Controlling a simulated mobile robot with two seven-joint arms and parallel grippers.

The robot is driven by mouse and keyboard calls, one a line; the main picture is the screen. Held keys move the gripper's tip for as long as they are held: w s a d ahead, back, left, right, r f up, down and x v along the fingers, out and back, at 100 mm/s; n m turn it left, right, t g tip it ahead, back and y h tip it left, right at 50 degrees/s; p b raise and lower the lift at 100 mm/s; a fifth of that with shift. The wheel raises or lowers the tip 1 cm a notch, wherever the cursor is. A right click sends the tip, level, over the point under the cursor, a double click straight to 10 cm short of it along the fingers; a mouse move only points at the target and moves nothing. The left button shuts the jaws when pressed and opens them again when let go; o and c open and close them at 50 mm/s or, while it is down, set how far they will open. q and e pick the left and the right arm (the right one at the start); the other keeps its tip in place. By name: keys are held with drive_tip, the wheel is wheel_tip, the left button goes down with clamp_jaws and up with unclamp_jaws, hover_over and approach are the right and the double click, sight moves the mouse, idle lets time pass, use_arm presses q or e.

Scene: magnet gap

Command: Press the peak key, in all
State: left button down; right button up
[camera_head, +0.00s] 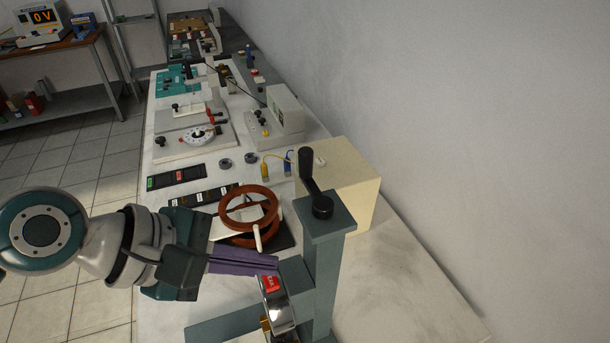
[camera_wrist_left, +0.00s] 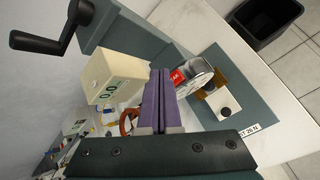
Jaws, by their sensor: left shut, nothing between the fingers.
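A cream meter box (camera_head: 350,182) stands behind the teal-grey crank stand in the head view; its front is mostly hidden there. I cannot make out a key marked peak in either view. My left gripper (camera_head: 276,263) has its purple fingers shut and empty, pointing right at the stand, close to a red lettered part (camera_head: 271,284). In the left wrist view the fingers (camera_wrist_left: 160,72) end between the meter box and the red part (camera_wrist_left: 178,77). My right gripper is not in view.
The crank stand (camera_head: 325,265) with a black handle (camera_head: 309,172) rises close by my fingertips. A shiny metal piece (camera_head: 277,312) sits below the red part. Copper-coloured rings (camera_head: 250,200) lie beyond my fingers. The white bench (camera_head: 400,290) is bare at the right.

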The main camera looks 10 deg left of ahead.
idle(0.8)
use_arm(q)
drive_tip(key=shift+f, duration=0.4)
drive_tip(key=shift+f+b, duration=0.4)
drive_tip(key=shift+f, duration=0.05)
idle(0.5)
drive_tip(key=shift+r, duration=0.1)
drive_tip(key=shift+r+p, duration=0.75)
drive_tip(key=shift+p, duration=0.3)
drive_tip(key=shift+r, duration=0.1)
wheel_tip(320, 180, up, 5)
drive_tip(key=p, duration=0.5)
drive_tip(key=shift+p, duration=0.3)
